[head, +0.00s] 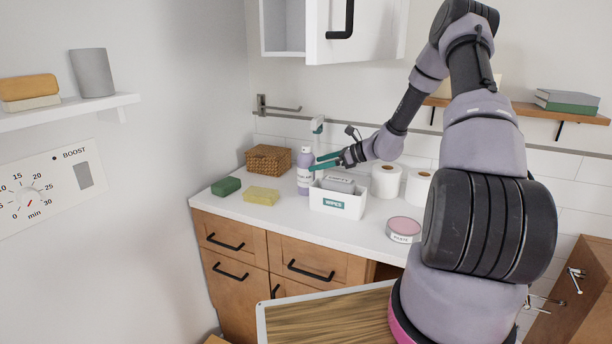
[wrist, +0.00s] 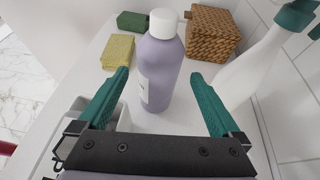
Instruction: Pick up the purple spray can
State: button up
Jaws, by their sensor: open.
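The purple spray can (head: 304,172) stands upright on the white counter, with a white cap and a pale label. In the wrist view the purple spray can (wrist: 158,72) is between and just beyond the fingertips of my gripper (wrist: 160,85). In the head view my gripper (head: 321,161) is beside the can, on its right, above the wipes box. My gripper is open, with green fingers spread to either side of the can in the wrist view.
A white wipes box (head: 337,201) stands right of the can. A white spray bottle (wrist: 255,65) is close to the right finger. A wicker basket (head: 268,159), yellow sponge (head: 261,196) and green sponge (head: 226,187) are to the left. Paper rolls (head: 386,180) and a round tin (head: 403,229) stand right.

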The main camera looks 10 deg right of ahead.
aim_at(307, 166)
jog(key=x, duration=0.5)
jog(key=shift+a, duration=0.15)
jog(key=c, duration=1.5)
